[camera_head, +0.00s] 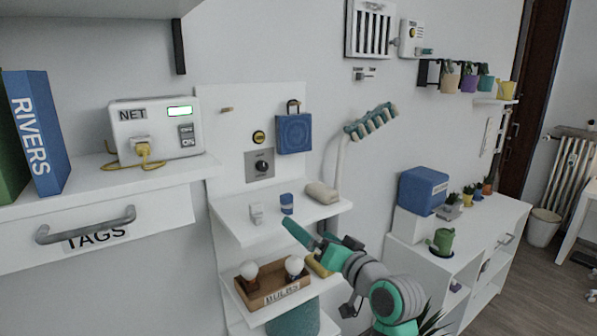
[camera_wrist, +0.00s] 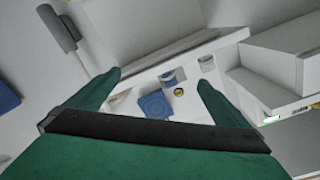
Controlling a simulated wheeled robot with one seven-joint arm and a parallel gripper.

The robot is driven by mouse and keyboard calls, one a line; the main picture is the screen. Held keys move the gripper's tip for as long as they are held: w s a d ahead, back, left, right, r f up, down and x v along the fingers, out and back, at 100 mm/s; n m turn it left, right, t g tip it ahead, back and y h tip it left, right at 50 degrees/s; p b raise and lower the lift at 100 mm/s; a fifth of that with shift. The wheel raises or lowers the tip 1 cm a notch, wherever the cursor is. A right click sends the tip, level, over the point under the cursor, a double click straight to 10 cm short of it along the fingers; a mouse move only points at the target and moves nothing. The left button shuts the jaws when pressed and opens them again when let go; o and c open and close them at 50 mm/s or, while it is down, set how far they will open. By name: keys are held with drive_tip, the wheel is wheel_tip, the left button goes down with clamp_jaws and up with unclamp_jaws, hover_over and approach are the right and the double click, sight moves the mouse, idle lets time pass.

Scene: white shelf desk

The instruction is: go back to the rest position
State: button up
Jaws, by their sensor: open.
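My gripper (camera_head: 318,236) is in the head view, in front of the small white shelf unit, just below the front edge of its upper shelf (camera_head: 262,228). In the wrist view its two green fingers (camera_wrist: 158,85) stand wide apart with nothing between them. A small blue block (camera_head: 287,204), a small white piece (camera_head: 257,213) and a beige rolled cloth (camera_head: 322,192) rest on the upper shelf. The blue block also shows in the wrist view (camera_wrist: 167,77), beyond the fingers.
A bulb tray (camera_head: 275,295) sits on the lower shelf, with a yellow item (camera_head: 319,266) beside it, close to my gripper. A blue padlock (camera_head: 294,134) hangs on the back panel. A white cabinet (camera_head: 470,250) stands to the right. Bare floor (camera_head: 540,280) lies at the far right.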

drive_tip(key=s+a+f+m+t+h, duration=0.1)
drive_tip(key=s+f+m+h, duration=0.3)
drive_tip(key=f, duration=0.9)
drive_tip(key=s+a+f+m+t+h, duration=0.1)
drive_tip(key=s+f, duration=0.5)
drive_tip(key=f, duration=0.8)
drive_tip(key=s+f+h, duration=0.3)
drive_tip(key=s+f, duration=0.5)
drive_tip(key=s, duration=0.1)
drive_tip(key=s+a+f+g+h, duration=0.1)
drive_tip(key=s+f, duration=0.2)
drive_tip(key=s, duration=0.5)
drive_tip(key=s+f+h, duration=0.1)
drive_tip(key=s+f, duration=0.1)
drive_tip(key=s, duration=0.6)
drive_tip(key=s+r+n, duration=0.2)
drive_tip(key=s, duration=0.6)
drive_tip(key=s+r+n+y, duration=0.1)
drive_tip(key=s+r+n, duration=0.1)
drive_tip(key=s, duration=0.7)
drive_tip(key=shift+a+n+g, duration=0.25)
drive_tip(key=shift+n+g, duration=0.05)
drive_tip(key=shift+n, duration=0.4)
drive_tip(key=shift+s+a, duration=0.1)
drive_tip(key=shift+s, duration=0.05)
